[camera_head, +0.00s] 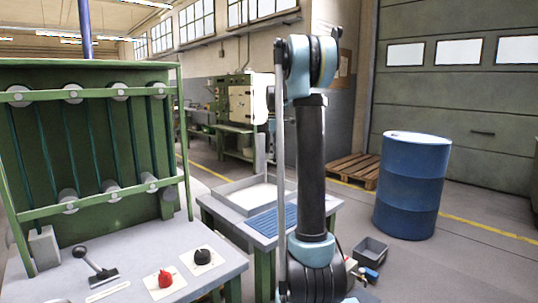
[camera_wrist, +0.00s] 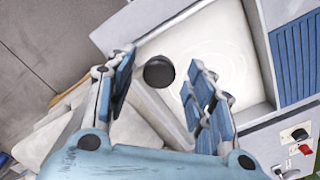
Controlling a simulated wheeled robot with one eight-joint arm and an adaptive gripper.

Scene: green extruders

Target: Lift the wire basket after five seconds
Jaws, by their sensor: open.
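My gripper (camera_wrist: 165,75) is open in the wrist view, with its blue-padded fingers spread apart. A dark round knob-like piece (camera_wrist: 158,72) shows between the fingertips, and the gap seems empty; I cannot tell how far below the fingers the piece lies. A grey bar (camera_wrist: 158,110) runs below it. Beyond is a shallow grey tank (camera_wrist: 262,40) with a pale, rippled inside; it also stands on a bench in the head view (camera_head: 228,188). I cannot make out a wire basket clearly in either view. In the head view my arm hides part of the bench, and my gripper is not distinguishable.
A blue ribbed panel (camera_head: 270,221) lies beside the tank. The green machine (camera_head: 90,150) has a lever (camera_head: 93,262), a red knob (camera_head: 165,278) and a black knob (camera_head: 202,256). A blue drum (camera_head: 411,185), a pallet (camera_head: 355,169) and a grey bin (camera_head: 370,250) are at right.

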